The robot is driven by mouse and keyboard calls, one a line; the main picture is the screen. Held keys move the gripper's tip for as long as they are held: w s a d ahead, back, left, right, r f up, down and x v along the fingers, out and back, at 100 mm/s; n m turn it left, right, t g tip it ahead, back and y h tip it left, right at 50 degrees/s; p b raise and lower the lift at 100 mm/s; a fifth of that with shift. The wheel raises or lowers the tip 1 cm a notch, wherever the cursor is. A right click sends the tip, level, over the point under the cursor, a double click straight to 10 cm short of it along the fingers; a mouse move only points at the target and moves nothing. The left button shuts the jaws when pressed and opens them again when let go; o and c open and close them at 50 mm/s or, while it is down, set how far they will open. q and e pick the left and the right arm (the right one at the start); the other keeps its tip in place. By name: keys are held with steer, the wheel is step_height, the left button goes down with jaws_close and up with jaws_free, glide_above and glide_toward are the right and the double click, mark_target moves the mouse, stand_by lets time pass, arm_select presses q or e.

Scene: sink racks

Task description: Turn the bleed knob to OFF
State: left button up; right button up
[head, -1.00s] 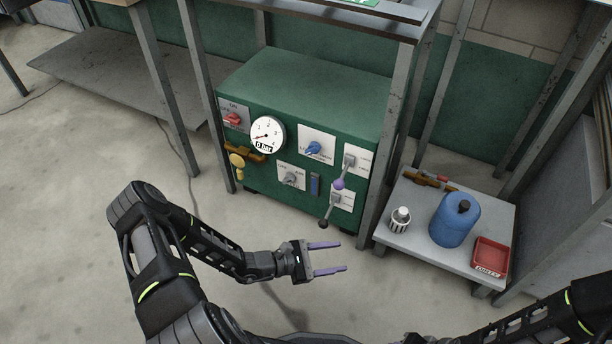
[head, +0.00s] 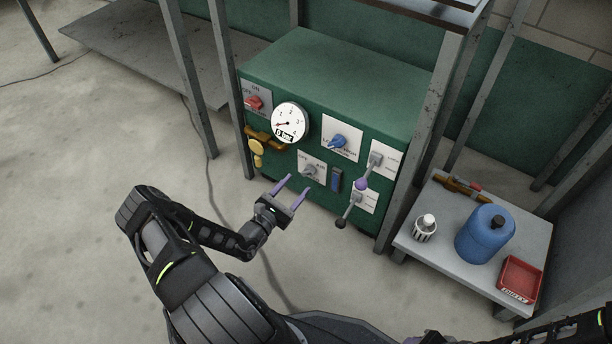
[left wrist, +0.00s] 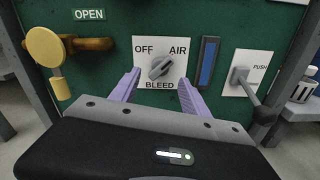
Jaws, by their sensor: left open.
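The bleed knob (head: 309,171) is a grey knob on a white plate low on the green panel, labelled OFF, AIR and BLEED. In the left wrist view the bleed knob (left wrist: 161,67) has OFF at upper left, AIR at upper right and BLEED below. Its bar is tilted, running from lower left to upper right. My left gripper (head: 290,190) is open and empty, its purple fingers pointing at the plate. In the left wrist view its fingers (left wrist: 158,84) stand on either side of the knob, apart from it. My right gripper is not in view.
A brass valve with a yellow handle (left wrist: 46,46) is left of the knob. A blue strip (left wrist: 208,62) and a lever (left wrist: 246,83) are to its right. A gauge (head: 290,122) sits above. A side table (head: 412,240) holds a blue container (head: 485,236) and red tray (head: 520,278).

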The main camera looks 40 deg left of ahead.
mark_target(307, 175)
arm_select(q)
steer(key=w+b, duration=0.2)
steer(key=w, duration=0.3)
steer(key=shift+w+f, duration=0.1)
steer(key=shift+f, duration=0.05)
steer(key=shift+w, duration=0.45)
steer(key=shift+c, duration=0.2)
jaws_close()
